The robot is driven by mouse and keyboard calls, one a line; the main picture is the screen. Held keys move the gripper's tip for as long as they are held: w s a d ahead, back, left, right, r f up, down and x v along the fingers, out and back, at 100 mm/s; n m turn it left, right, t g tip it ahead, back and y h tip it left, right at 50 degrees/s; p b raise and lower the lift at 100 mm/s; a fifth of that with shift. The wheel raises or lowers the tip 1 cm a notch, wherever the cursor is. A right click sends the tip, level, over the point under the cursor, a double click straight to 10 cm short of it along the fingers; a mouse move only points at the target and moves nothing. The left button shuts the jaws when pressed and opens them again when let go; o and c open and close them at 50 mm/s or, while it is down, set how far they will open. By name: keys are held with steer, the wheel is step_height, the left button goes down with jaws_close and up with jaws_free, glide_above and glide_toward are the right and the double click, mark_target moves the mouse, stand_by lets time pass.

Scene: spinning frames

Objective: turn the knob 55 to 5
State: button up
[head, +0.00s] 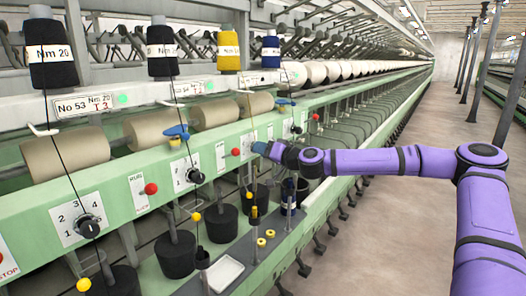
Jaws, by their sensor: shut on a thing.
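My gripper (259,147) is at the third dial plate (246,138) from the left on the green machine rail. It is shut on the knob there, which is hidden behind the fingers. Counting from the sign No 53 (84,104) above the first dial, this is knob 55. Its own number sign is too small to read, and its pointer setting cannot be seen.
Other black knobs sit on the first dial (88,226), second dial (195,175) and fourth dial (297,129). Red buttons (151,188) stand between dials. A shelf with a white tray (222,273) lies below. The aisle floor (400,235) is clear.

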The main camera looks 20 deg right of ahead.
steer(key=shift+r+m, duration=0.1)
steer(key=shift+m, duration=8.2)
steer(key=o, duration=0.9)
steer(key=shift+s, duration=0.1)
steer(key=v, duration=1)
steer(key=shift+s+d, duration=0.25)
